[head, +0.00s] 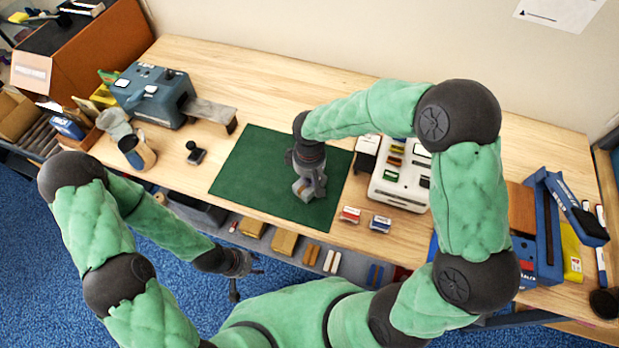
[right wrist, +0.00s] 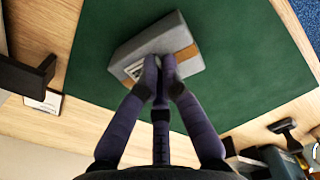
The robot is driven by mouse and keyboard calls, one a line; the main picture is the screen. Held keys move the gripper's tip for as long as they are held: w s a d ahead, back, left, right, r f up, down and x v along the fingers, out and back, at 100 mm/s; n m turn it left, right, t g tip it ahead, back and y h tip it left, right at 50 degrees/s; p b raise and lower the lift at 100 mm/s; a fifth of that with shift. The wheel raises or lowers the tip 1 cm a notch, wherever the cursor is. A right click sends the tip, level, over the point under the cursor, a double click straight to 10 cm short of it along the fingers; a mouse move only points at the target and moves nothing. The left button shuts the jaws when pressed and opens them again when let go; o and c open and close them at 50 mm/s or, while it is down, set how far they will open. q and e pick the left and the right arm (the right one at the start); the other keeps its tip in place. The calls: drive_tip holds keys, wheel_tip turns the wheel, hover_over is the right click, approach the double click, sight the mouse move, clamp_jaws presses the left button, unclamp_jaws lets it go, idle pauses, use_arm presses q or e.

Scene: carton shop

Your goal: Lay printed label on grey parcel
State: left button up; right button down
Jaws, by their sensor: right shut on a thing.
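The grey parcel (head: 305,189) lies on the green mat, mostly hidden under my right gripper in the head view. In the right wrist view the parcel (right wrist: 183,37) shows a brown tape strip. My right gripper (right wrist: 160,70) is shut at the parcel's top face, on a small white printed label (right wrist: 134,69) with dark marks. The label lies close over the parcel, partly covered by the fingertips; I cannot tell whether it is stuck down. My left gripper (head: 246,282) is open and empty, in front of the table's near edge.
The green mat (head: 245,165) is otherwise clear. A white machine (head: 402,182) stands right of it, with small red (head: 350,215) and blue (head: 380,224) boxes in front. A hand stamp (head: 194,153), a mug (head: 136,152) and a grey-blue machine (head: 152,92) stand left.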

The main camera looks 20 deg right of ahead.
drive_tip(key=c, duration=1.4)
unclamp_jaws()
drive_tip(key=shift+o, duration=0.2)
drive_tip(key=shift+r, duration=0.1)
drive_tip(key=shift+r+p, duration=2.25)
drive_tip(key=shift+r, duration=0.7)
